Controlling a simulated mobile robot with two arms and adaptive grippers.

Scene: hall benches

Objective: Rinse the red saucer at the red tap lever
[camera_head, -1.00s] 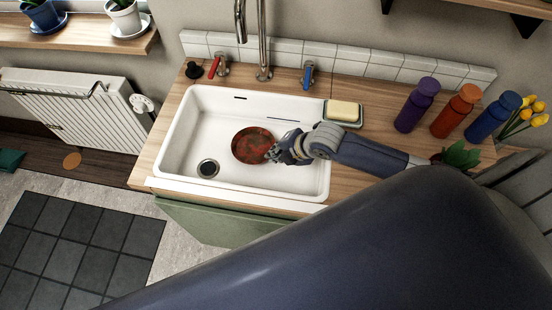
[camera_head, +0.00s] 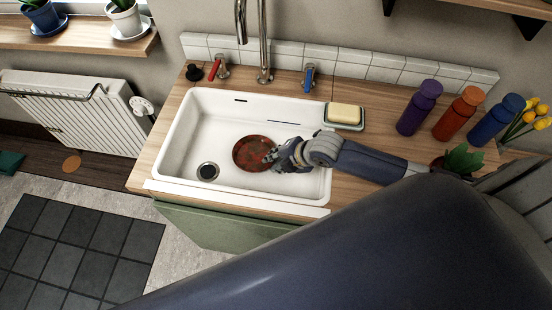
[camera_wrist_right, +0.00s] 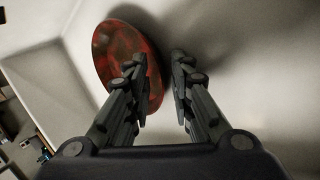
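The red saucer (camera_head: 252,152), with dark brownish patches, is inside the white sink (camera_head: 185,130), right of the drain. The red tap lever (camera_head: 216,68) is on the counter behind the sink, left of the spout (camera_head: 240,25); no water shows. My right gripper (camera_head: 272,157) reaches into the sink from the right, at the saucer's right side. In the right wrist view its fingers (camera_wrist_right: 158,62) are apart; one overlaps the saucer's face (camera_wrist_right: 112,55) and the other is just beyond its rim. I cannot tell whether they touch it. My left gripper is not in view.
A blue tap lever (camera_head: 309,76) is right of the spout. A soap dish with yellow soap (camera_head: 345,114) sits at the sink's back right corner. Purple (camera_head: 418,107), orange (camera_head: 458,113) and blue (camera_head: 494,118) bottles stand to the right. The sink's left part is clear.

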